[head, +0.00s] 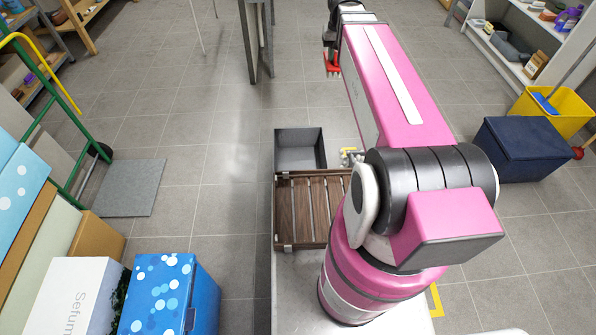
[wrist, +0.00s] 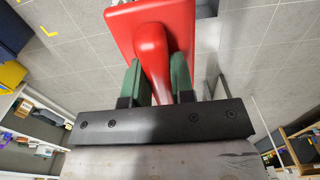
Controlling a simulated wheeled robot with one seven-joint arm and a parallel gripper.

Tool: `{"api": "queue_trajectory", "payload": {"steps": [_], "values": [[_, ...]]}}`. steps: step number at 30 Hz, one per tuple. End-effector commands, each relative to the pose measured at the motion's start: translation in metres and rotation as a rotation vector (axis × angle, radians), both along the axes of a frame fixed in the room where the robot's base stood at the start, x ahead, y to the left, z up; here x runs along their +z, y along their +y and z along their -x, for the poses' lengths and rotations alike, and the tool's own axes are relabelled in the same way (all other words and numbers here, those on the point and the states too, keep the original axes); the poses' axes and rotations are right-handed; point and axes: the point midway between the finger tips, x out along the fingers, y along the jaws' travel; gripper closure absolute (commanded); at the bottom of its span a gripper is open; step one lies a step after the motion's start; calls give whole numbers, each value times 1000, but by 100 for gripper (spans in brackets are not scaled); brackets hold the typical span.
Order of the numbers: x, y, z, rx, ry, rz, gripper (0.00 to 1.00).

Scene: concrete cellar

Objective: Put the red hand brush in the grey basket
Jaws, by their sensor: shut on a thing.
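The red hand brush (wrist: 151,40) is in my gripper (wrist: 154,82). In the wrist view its red handle lies between the two green fingers, which are shut on it, and its wide red head is beyond them. In the head view the red brush (head: 332,64) shows small at the far end of my pink arm, high above the floor, with its bristles pointing down. My gripper there is mostly hidden by the arm. The grey basket (head: 297,131) stands open near the middle of the head view, nearer to my base than the brush. The part of it that I see inside looks empty.
A brown slatted wooden tray (head: 290,243) stands just in front of the basket. A dark blue box (head: 525,149) and a yellow bucket (head: 570,110) are at the right. Blue dotted boxes (head: 172,293) and a green trolley (head: 60,130) are at the left.

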Motion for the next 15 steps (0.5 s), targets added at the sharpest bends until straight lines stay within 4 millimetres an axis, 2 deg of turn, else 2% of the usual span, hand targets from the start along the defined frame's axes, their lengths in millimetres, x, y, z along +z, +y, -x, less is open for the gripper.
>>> {"api": "queue_trajectory", "payload": {"steps": [3, 15], "values": [[-27, 7, -14, 0, 3, 0, 99], [-118, 30, -46, 1, 2, 0, 99]]}}
